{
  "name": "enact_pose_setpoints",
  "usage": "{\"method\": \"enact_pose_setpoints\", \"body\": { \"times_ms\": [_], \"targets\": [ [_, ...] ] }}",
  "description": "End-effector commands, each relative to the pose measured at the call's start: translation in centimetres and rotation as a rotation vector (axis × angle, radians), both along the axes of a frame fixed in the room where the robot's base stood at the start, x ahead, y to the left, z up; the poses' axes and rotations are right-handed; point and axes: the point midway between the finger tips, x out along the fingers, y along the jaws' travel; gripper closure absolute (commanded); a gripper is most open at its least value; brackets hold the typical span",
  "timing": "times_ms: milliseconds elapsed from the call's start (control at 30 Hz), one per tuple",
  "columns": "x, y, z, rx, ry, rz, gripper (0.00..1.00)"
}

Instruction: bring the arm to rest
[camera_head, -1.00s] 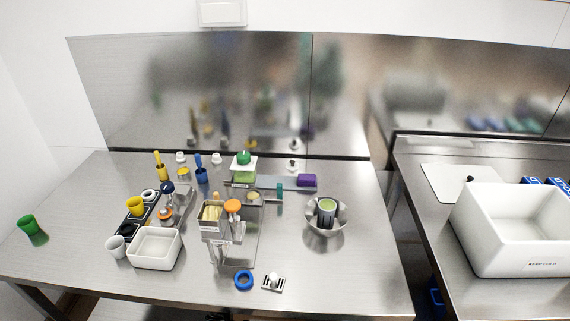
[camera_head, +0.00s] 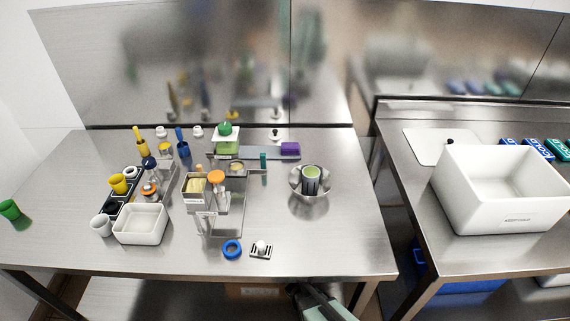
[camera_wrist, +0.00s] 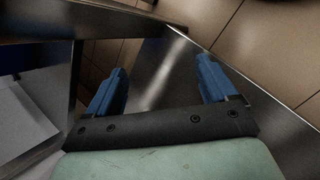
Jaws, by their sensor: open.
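My gripper (camera_wrist: 160,88) shows in the wrist view with its two blue fingers spread wide apart and nothing between them. It points down towards tiled floor and steel table parts. In the head view, part of my arm (camera_head: 322,303) shows at the bottom edge, below the front edge of the left steel table (camera_head: 330,255). The fingertips are not visible in the head view.
The left table holds a white bin (camera_head: 140,224), a steel bowl (camera_head: 309,193) with a cup, a blue ring (camera_head: 232,249) and a steel stand. A gap separates it from the right table (camera_head: 405,180), which bears a large white box (camera_head: 495,215).

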Motion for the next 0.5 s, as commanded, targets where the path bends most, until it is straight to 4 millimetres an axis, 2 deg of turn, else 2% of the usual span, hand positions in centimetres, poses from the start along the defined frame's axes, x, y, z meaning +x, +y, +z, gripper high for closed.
{"method": "enact_pose_setpoints", "body": {
  "times_ms": [33,200,400,500],
  "targets": [
    [-1.9,-1.3,0.4,0.012,0.029,-0.066,0.15],
    [-7.5,-3.4,1.2,0.08,0.127,-0.281,0.15],
    [-13.7,-3.9,2.8,0.188,0.239,-0.528,0.15],
    [-15.8,-3.6,3.6,0.237,0.281,-0.625,0.15]
  ]
}}
